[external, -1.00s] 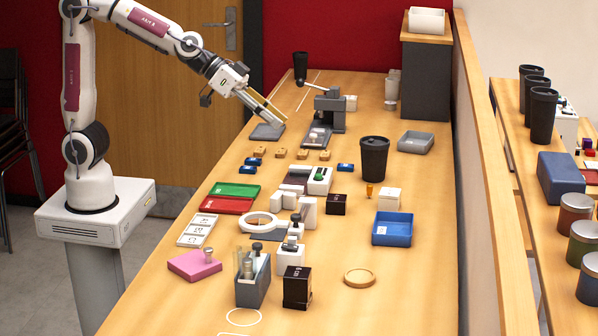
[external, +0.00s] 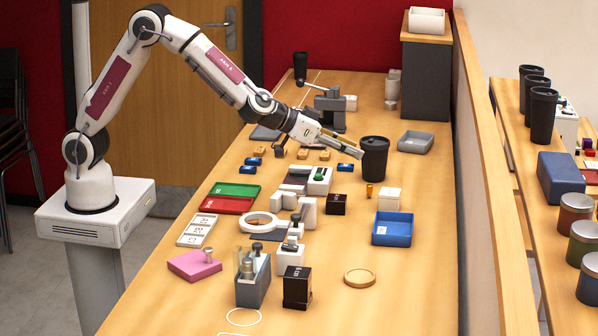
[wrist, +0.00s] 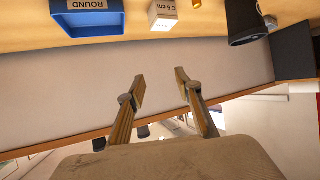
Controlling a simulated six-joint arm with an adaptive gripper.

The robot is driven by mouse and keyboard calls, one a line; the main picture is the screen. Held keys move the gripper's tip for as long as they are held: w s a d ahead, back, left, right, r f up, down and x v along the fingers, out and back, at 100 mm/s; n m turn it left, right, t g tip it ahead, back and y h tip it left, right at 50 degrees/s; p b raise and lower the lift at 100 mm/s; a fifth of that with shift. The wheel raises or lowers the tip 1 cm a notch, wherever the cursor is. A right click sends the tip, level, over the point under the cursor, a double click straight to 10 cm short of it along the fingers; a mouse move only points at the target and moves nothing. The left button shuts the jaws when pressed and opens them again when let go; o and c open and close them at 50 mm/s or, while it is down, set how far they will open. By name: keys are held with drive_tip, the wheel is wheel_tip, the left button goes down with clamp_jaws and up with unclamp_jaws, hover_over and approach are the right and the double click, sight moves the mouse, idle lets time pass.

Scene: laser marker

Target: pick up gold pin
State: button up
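The gold pin (external: 369,190) is a small upright gold cylinder on the table, just in front of the black cup and left of the white cube. It also shows at the top edge of the wrist view (wrist: 196,4), partly cut off. My gripper (external: 354,152) is above the table, beside the black cup's left side and above and behind the pin. In the wrist view my gripper (wrist: 160,88) has its two fingers spread apart with nothing between them.
The black cup (external: 375,158) stands very close to my gripper. A white cube (external: 389,199) is beside the pin, and a blue tray (external: 392,230) labelled ROUND is in front. A black box (external: 336,204) stands to the left. A wooden wall (external: 474,140) runs along the right edge.

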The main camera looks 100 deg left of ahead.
sight(368, 186)
drive_tip(key=a+f+g+y, duration=0.1)
drive_tip(key=a+f, duration=0.1)
drive_tip(key=f, duration=0.1)
drive_tip(key=a+f+n+g+y, duration=0.1)
drive_tip(key=a+f, duration=0.2)
drive_tip(key=f, duration=0.1)
drive_tip(key=a+f+n+y, duration=0.1)
drive_tip(key=a+f+y, duration=0.1)
drive_tip(key=a+f, duration=0.1)
drive_tip(key=shift+w+f+g, duration=0.15)
drive_tip(key=shift+f+g, duration=0.25)
drive_tip(key=shift+f, duration=0.25)
drive_tip(key=shift+s+a+f+g+y, duration=0.2)
drive_tip(key=shift+a+f+g+y, duration=0.15)
drive_tip(key=shift+f, duration=0.2)
drive_tip(key=shift+x, duration=1.3)
drive_tip(key=shift+w, duration=0.15)
drive_tip(key=shift+w+d+x, duration=0.1)
drive_tip(key=shift+d+x, duration=0.05)
drive_tip(key=shift+x, duration=1.1)
drive_tip(key=shift+w+d+x, duration=0.1)
drive_tip(key=shift+w+x, duration=0.05)
drive_tip(key=shift+x, duration=1.1)
drive_tip(key=shift+f, duration=0.1)
clamp_jaws()
